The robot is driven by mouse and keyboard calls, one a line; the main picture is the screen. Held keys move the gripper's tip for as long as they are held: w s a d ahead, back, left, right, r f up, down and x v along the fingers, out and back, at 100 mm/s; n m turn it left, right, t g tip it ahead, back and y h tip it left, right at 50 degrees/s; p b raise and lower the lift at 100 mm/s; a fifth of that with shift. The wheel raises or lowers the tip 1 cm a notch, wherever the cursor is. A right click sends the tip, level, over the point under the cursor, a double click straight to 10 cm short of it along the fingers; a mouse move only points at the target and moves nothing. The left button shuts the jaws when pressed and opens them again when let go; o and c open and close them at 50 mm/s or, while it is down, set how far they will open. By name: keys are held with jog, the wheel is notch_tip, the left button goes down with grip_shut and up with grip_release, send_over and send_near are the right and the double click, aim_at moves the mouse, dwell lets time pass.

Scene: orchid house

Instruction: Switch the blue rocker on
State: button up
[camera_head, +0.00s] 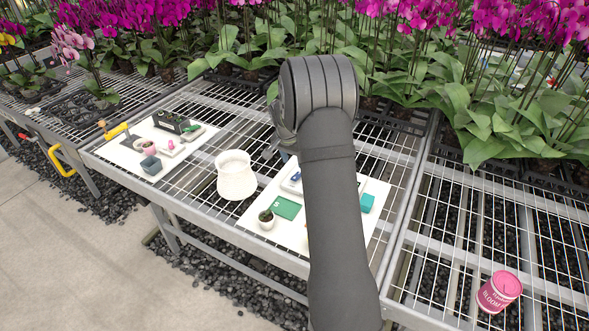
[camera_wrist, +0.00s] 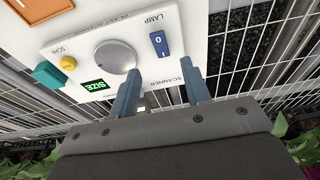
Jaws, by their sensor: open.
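The blue rocker (camera_wrist: 159,43) is set in a pale panel (camera_wrist: 190,43) in the wrist view, beside the word LAMP and marked 0 and I. Which end is pressed in cannot be told. My gripper (camera_wrist: 160,67) is open and empty. Its two fingers are apart, their tips just below the rocker in the picture, one to each side of it. Contact with the panel cannot be told.
The panel also bears a silver knob (camera_wrist: 115,57), a yellow button (camera_wrist: 68,63) and a green SIZE display (camera_wrist: 95,86). A teal block (camera_wrist: 47,75) is beside it. Orchids line the back.

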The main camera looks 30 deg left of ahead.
jog(key=v, duration=0.9)
jog(key=shift+r, duration=0.35)
jog(key=shift+s, duration=0.1)
jog(key=x, duration=1.7)
jog(key=shift+f, duration=0.2)
